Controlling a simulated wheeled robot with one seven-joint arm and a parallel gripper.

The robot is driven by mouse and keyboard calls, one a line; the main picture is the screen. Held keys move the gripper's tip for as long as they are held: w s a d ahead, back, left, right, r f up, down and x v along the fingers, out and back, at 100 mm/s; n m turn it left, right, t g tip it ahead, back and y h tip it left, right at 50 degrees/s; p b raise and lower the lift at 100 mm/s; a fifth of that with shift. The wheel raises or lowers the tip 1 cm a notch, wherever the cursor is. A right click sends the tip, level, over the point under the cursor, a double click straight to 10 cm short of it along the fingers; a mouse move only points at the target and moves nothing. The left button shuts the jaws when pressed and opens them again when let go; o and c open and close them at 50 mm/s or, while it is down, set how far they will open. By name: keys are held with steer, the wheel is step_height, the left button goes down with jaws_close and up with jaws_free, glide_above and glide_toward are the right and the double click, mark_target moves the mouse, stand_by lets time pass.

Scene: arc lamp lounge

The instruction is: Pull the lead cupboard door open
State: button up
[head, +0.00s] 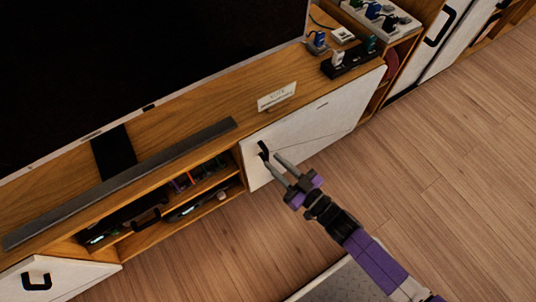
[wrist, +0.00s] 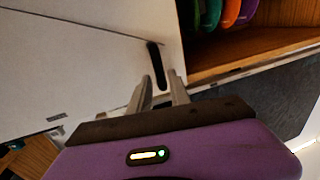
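The cupboard door (head: 310,128) is a white panel in the wooden unit, below a small sign whose text I cannot read. It looks closed, flush with the unit. Its black handle (head: 263,151) is near the door's left edge in the head view. In the wrist view the same white door (wrist: 75,65) fills the left, with the dark handle (wrist: 156,62) near its edge. My gripper (head: 272,158) is at the handle, its two grey fingers apart. In the wrist view the fingertips (wrist: 160,80) lie on either side of the handle's lower end; I cannot tell whether they touch it.
Beside the door is an open shelf with media boxes (head: 150,218); the wrist view shows coloured discs (wrist: 230,14) there. The sign (head: 277,96), a soundbar (head: 120,185) and a power strip (head: 350,60) sit on top. Another white door (head: 60,280) is lower left. Wooden floor (head: 440,160) is clear.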

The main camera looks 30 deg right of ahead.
mark_target(268, 157)
steer(key=shift+w+a, duration=0.25)
steer(key=shift+w, duration=0.8)
steer(key=shift+w+a, duration=0.2)
steer(key=shift+w, duration=0.8)
steer(key=shift+c, duration=0.4)
jaws_close()
